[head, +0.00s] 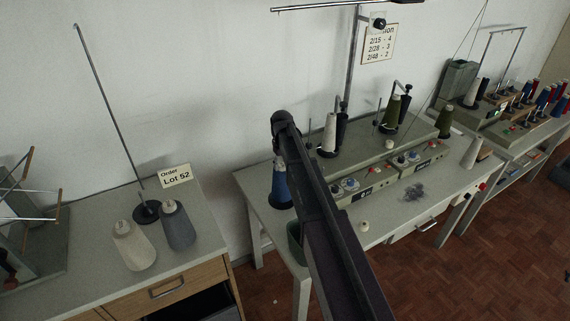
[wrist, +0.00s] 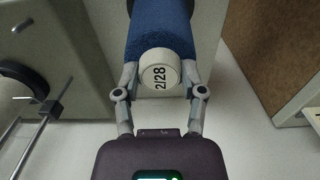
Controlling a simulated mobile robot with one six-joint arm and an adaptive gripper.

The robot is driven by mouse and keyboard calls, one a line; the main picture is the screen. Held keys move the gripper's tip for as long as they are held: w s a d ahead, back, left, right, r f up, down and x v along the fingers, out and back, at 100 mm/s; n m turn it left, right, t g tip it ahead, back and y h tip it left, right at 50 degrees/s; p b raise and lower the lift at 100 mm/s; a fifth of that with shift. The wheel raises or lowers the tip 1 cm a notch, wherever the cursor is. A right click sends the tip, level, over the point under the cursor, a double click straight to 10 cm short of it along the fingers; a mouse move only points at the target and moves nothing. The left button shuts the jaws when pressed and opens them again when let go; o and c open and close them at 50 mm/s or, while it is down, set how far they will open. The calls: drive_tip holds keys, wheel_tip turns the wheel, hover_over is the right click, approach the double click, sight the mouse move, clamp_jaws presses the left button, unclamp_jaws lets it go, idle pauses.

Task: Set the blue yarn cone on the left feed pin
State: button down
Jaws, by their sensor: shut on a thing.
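The blue yarn cone (head: 280,187) hangs at the left end of the winder table in the head view, partly behind my arm. In the wrist view the blue yarn cone (wrist: 155,30) has a pale tip marked 2/28. My gripper (wrist: 158,80) is shut on that tip, one finger on each side. My arm hides the gripper in the head view. Whether the cone's base touches anything cannot be told. A thin upright pin (head: 309,132) shows at the left of the winder machine, beside a white cone (head: 330,134); its base is partly hidden by my arm.
A green cone (head: 391,112) stands further right on the winder (head: 425,131). Grey lint (head: 414,192) and a small pale piece (head: 364,226) lie on the winder table (head: 385,232). A cream cone (head: 133,246) and a grey cone (head: 178,226) stand on the left cabinet by the Lot 52 card (head: 174,177).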

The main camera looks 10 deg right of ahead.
drive_tip(key=shift+f+b, duration=0.35)
idle(0.3)
drive_tip(key=shift+c, duration=0.5)
unclamp_jaws()
drive_tip(key=shift+s, duration=0.2)
drive_tip(key=s+d+m, duration=0.1)
drive_tip(key=s+m, duration=0.2)
drive_tip(key=s, duration=2.6)
drive_tip(key=shift+m, duration=0.3)
